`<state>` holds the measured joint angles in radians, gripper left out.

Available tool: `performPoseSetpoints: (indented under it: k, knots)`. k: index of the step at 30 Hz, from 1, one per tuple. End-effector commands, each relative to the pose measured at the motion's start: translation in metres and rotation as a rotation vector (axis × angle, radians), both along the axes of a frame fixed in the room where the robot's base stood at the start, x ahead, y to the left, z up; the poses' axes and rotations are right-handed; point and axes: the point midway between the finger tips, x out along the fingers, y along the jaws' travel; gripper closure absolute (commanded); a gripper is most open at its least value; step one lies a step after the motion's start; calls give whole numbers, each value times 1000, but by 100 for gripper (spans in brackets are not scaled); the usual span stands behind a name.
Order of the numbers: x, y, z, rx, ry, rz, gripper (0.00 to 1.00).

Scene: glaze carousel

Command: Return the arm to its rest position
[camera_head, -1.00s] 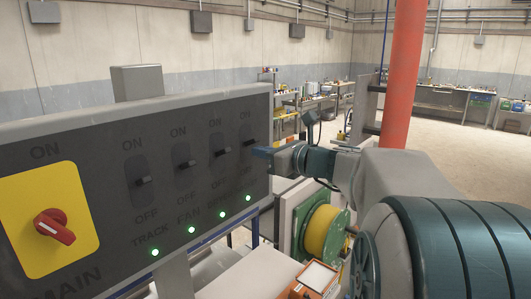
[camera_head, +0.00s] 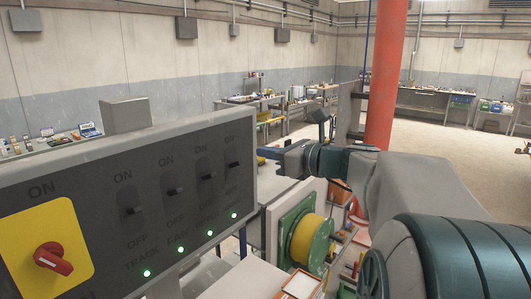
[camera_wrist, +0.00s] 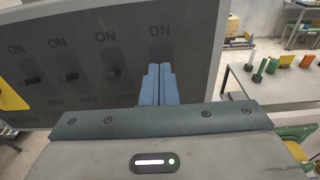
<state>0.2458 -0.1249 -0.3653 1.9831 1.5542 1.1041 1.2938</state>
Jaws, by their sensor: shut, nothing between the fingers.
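My gripper (camera_head: 268,153) is in front of the right end of a dark switch panel (camera_head: 105,205), in the head view. In the wrist view, its two blue fingers (camera_wrist: 158,84) are pressed together with nothing between them, and they overlap the panel's rightmost switch area. The panel carries a row of black toggle switches marked ON and OFF, with lit green lamps (camera_head: 182,247) below them. A red rotary knob (camera_head: 53,259) sits on a yellow plate (camera_head: 35,235) at the left. Whether the fingertips touch the panel cannot be told. My arm reaches in from the right.
A green reel with a yellow drum (camera_head: 308,240) stands below my arm. A red post (camera_head: 390,75) rises behind it. Benches (camera_head: 425,103) with small items line the back wall. Open floor (camera_head: 455,140) lies at the right. A grey table (camera_wrist: 275,85) shows in the wrist view.

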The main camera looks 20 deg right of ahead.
Motion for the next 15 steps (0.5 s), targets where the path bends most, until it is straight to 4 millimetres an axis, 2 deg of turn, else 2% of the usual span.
performPoseSetpoints:
  k: [11, 15]
  knots:
    - [0, 2, -2, -9, 1, 6, 100]
    - [-10, 25, -21, -135, 9, 70, 100]
